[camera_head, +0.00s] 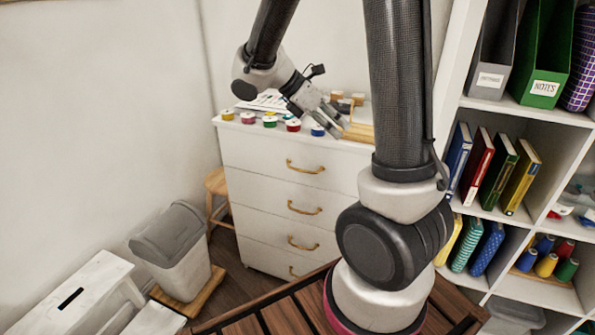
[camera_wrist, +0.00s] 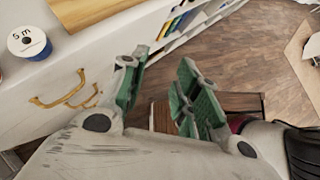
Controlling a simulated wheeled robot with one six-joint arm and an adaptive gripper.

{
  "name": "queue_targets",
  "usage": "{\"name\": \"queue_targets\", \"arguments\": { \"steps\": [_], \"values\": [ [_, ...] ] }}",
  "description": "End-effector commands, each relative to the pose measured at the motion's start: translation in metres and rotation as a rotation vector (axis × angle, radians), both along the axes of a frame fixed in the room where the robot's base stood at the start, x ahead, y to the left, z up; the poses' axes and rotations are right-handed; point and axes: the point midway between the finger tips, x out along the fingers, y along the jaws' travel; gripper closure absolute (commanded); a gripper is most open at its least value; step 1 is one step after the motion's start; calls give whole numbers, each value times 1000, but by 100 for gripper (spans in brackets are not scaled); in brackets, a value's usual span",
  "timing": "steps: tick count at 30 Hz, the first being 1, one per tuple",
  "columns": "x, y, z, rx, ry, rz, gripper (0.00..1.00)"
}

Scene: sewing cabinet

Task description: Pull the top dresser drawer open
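The white dresser (camera_head: 240,235) stands against the wall, with several drawers stacked in its front, all looking shut. The top drawer (camera_head: 255,152) has a curved brass handle (camera_head: 305,167); in the wrist view a brass handle (camera_wrist: 57,92) shows at the left, with another just below it. My gripper (camera_head: 337,127) is above the dresser's front top edge, higher than the top handle and a little to its right. In the wrist view my gripper (camera_wrist: 162,90) has its green-padded fingers spread apart with nothing between them. It is apart from the handle.
Several thread spools (camera_head: 269,120) and a wooden board (camera_head: 358,128) lie on the dresser top near my gripper. A grey-lidded bin (camera_head: 180,255) and a wooden stool (camera_head: 215,182) stand at the left. A white shelf (camera_head: 455,100) with books is at the right.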

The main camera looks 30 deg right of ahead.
Motion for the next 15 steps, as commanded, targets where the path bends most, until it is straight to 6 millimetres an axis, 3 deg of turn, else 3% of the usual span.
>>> {"name": "queue_targets", "arguments": {
  "steps": [3,9,15],
  "values": [
    [44,3,-36,-120,306,266,69],
    [112,25,-113,-305,821,688,69],
    [148,55,-193,-450,1226,987,69]
  ]
}}
